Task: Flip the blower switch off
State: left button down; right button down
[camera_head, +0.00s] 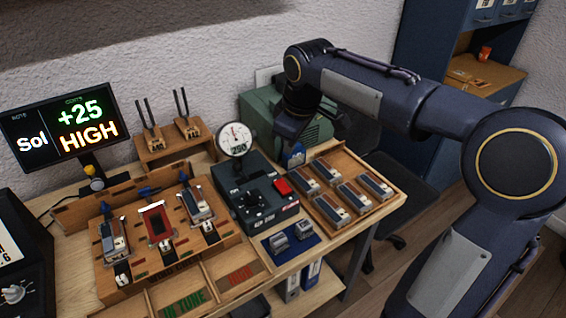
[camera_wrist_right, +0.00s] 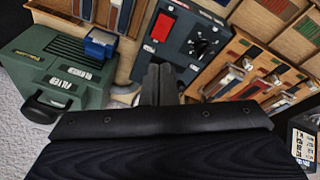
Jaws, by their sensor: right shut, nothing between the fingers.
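A red rocker switch (camera_head: 282,186) sits on top of the dark control box (camera_head: 250,212) in the middle of the bench; which way it is tipped I cannot tell. The red switch (camera_wrist_right: 163,26) also shows in the right wrist view, beyond the fingertips. A black knob sits beside it, and a round gauge (camera_head: 235,138) stands at the box's back. My right gripper (camera_wrist_right: 158,72) is shut and empty, apart from the switch. In the head view my right arm hangs over the green machine, and its fingertips are hard to make out. My left gripper is not in view.
The green machine (camera_head: 262,112) with a handle stands behind the box, with a small blue block (camera_wrist_right: 100,43) at its side. A wooden tray (camera_head: 388,200) of several blocks lies to the right. A wooden fixture (camera_head: 140,272) and a lit display (camera_head: 65,128) are at left.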

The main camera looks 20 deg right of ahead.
aim_at(281, 183)
jog(key=w+n+p, duration=0.1)
jog(key=n, duration=0.3)
jog(key=n+g+p, duration=0.1)
jog(key=n+p, duration=0.1)
jog(key=n, duration=0.2)
jog(key=w+n+p, duration=0.1)
jog(key=n, duration=0.3)
jog(key=shift+w+r+g+p, duration=0.2)
jog(key=shift+w+g+p, duration=0.1)
jog(key=shift+w+p, duration=0.1)
jog(key=shift+f, duration=0.1)
jog(key=f, duration=0.4)
jog(key=w+f+p, duration=0.1)
jog(key=f, duration=0.8)
jog(key=shift+w+a+f, duration=0.15)
jog(key=shift+w+f, duration=0.1)
jog(key=shift+f, duration=0.15)
